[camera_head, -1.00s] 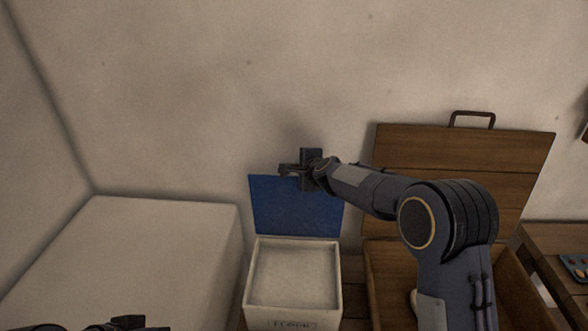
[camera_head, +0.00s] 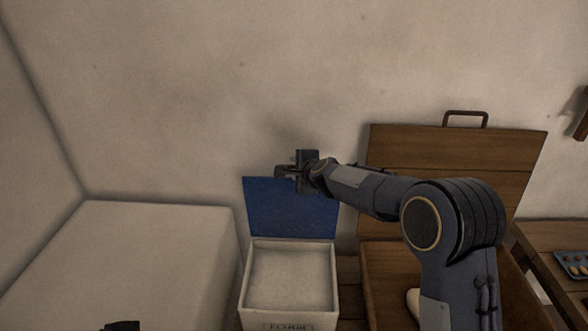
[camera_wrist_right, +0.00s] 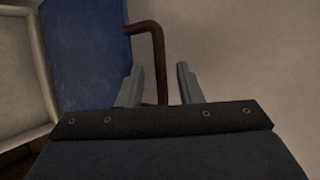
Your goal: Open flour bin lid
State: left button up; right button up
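The flour bin (camera_head: 245,305) is a white box with a label on its front, below the centre of the head view. Its blue lid (camera_head: 290,212) stands up at the back edge, and the white inside shows. My right gripper (camera_head: 283,172) is at the lid's top edge. In the right wrist view its two fingers (camera_wrist_right: 160,80) are apart, with the brown lid handle (camera_wrist_right: 158,50) showing between them. The blue lid also shows in that view (camera_wrist_right: 85,45), left of the fingers. A small dark part of my left gripper (camera_head: 122,326) shows at the bottom edge; its fingers cannot be made out.
A wooden chest (camera_head: 440,165) with its lid raised stands right of the bin, partly behind my right arm. A large pale block (camera_head: 135,255) stands to the left. A wooden table (camera_head: 545,240) with a blue tray (camera_head: 573,264) is at far right. The wall is close behind the lid.

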jog(key=v, duration=0.6)
jog(key=shift+b, duration=0.35)
jog(key=shift+s+d+r, duration=0.1)
jog(key=shift+s, duration=0.05)
jog(key=s+d+r+n+g+y, duration=0.1)
jog(key=s+d+r+n, duration=0.15)
jog(key=s+d, duration=0.5)
jog(key=s+d+r+n+g, duration=0.15)
jog(key=s+d+n, duration=0.3)
jog(key=s, duration=0.55)
jog(key=s+d+f+n+g, duration=0.1)
jog(key=s+d+f+n, duration=0.1)
jog(key=s, duration=0.6)
jog(key=s+d+f+n+g+h, duration=0.1)
jog(key=s+d+f+n, duration=0.1)
jog(key=s, duration=0.7)
jog(key=s+d+f+n+g+h, duration=0.1)
jog(key=s+d+f+n, duration=0.1)
jog(key=s, duration=0.6)
notch_tip(320, 180, down, 3)
jog(key=shift+s+d+r+n, duration=0.15)
jog(key=shift+s+d+n, duration=0.15)
jog(key=shift+n, duration=0.2)
jog(key=shift+g, duration=0.25)
